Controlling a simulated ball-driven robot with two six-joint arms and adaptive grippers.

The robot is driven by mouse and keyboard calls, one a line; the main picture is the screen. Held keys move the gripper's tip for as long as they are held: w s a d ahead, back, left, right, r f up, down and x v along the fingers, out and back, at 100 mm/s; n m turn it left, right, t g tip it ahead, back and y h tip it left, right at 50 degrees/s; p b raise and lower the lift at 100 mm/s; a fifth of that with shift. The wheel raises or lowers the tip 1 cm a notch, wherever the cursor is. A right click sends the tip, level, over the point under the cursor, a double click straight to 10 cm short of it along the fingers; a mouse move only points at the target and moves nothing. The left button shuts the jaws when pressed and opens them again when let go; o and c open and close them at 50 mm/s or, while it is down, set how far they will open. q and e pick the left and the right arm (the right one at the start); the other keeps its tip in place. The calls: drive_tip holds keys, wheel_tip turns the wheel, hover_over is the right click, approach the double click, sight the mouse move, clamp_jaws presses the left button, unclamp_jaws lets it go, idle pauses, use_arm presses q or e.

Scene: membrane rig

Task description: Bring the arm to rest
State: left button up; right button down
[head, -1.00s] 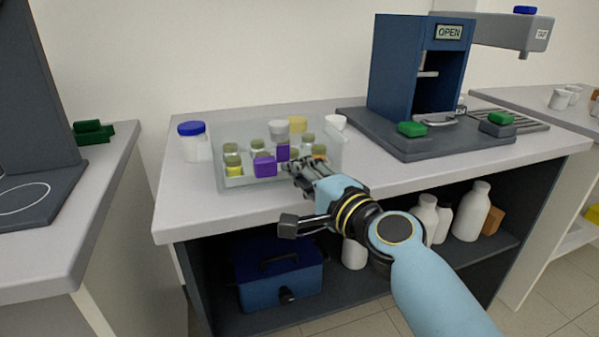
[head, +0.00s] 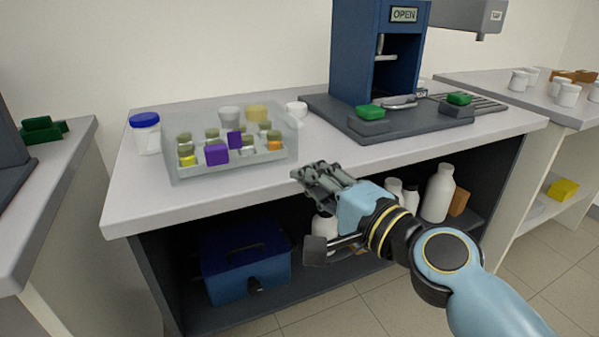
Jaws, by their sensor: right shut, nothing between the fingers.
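My right arm comes in from the lower right in the head view. Its gripper (head: 312,174) is shut and empty, in front of the bench's front edge and to the right of the clear tray. It appears apart from the tray. My left gripper is not in view.
A clear tray (head: 175,172) with several small jars and purple blocks stands on the bench (head: 140,205). A blue-lidded jar (head: 146,138) stands left of it. The blue rig (head: 368,60) with an OPEN sign is behind right. A blue box (head: 245,265) and white bottles (head: 438,193) fill the shelf below.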

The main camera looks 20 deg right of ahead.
drive_tip(key=s+d+f+n+g+h, duration=0.1)
drive_tip(key=s+d+f+n+g, duration=0.3)
drive_tip(key=f, duration=0.8)
drive_tip(key=s+a+f+m+g+h, duration=0.15)
drive_tip(key=s+f, duration=0.35)
drive_tip(key=f, duration=0.7)
drive_tip(key=s+d+f+n+g+h, duration=0.1)
drive_tip(key=s+d+f+n+g, duration=0.3)
drive_tip(key=f, duration=0.8)
drive_tip(key=s+d+f+n+g, duration=0.2)
drive_tip(key=s+f, duration=0.3)
drive_tip(key=s, duration=0.6)
drive_tip(key=s+d+f+n+g+h, duration=0.1)
drive_tip(key=s+d+f+n+g, duration=0.1)
drive_tip(key=s+f, duration=0.4)
drive_tip(key=s+d+f+n+g+h, duration=0.1)
drive_tip(key=s+d+f+n+g, duration=0.1)
drive_tip(key=s, duration=1.3)
wheel_tip(320, 180, down, 4)
drive_tip(key=n+g, duration=0.1)
drive_tip(key=n, duration=0.1)
drive_tip(key=shift+s+r+n, duration=0.15)
drive_tip(key=shift+s+n, duration=0.2)
